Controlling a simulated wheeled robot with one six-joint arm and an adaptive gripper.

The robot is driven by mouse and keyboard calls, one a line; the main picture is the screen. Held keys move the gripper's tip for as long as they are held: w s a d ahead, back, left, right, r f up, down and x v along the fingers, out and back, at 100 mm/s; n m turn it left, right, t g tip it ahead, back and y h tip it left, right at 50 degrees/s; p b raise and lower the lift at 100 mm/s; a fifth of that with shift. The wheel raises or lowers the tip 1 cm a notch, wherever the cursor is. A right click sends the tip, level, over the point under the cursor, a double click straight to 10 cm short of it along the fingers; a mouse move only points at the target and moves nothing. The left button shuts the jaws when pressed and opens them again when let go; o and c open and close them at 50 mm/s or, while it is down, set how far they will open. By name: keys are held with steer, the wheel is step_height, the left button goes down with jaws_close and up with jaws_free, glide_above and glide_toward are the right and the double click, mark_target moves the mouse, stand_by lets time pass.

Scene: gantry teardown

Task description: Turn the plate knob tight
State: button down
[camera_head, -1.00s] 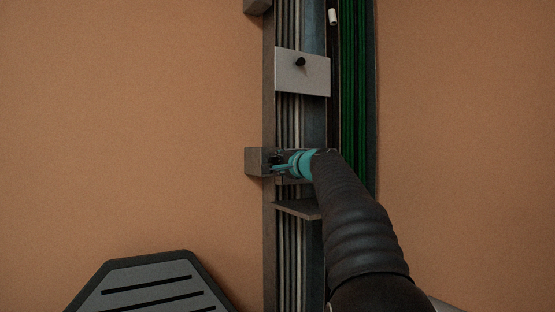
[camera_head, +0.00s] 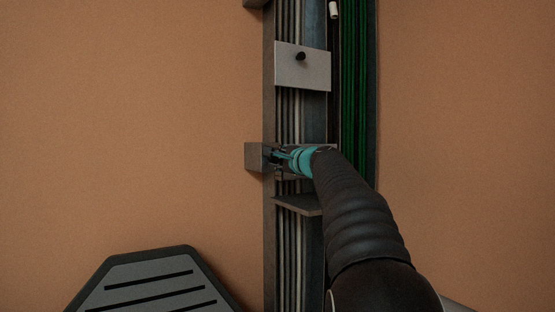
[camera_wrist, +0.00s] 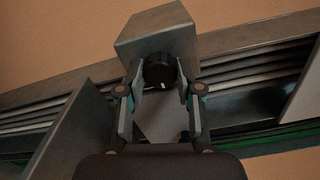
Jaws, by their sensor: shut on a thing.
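My gripper (camera_wrist: 155,82) has its two fingers on either side of a round black knob (camera_wrist: 160,69) with a small white mark, and is shut on it. The knob stands in front of a grey block (camera_wrist: 155,28). A pale plate (camera_wrist: 162,118) shows between the fingers. In the head view, my gripper (camera_head: 277,157) is beside the grey block (camera_head: 255,157) on the left edge of the gantry, and the held knob is hidden. Higher up, a pale plate (camera_head: 288,78) carries another black knob (camera_head: 300,56), clear of my gripper.
A grey shelf-like plate (camera_head: 298,205) sticks out just below my gripper. Several pale cables (camera_head: 290,115) and green cables (camera_head: 353,80) run along the gantry. A dark slotted panel (camera_head: 155,285) is at the lower left. The orange-brown surface on both sides is clear.

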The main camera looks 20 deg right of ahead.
steer(key=c, duration=0.8)
jaws_free()
steer(key=shift+o, duration=0.2)
steer(key=s, duration=1.2)
steer(key=shift+d, duration=0.45)
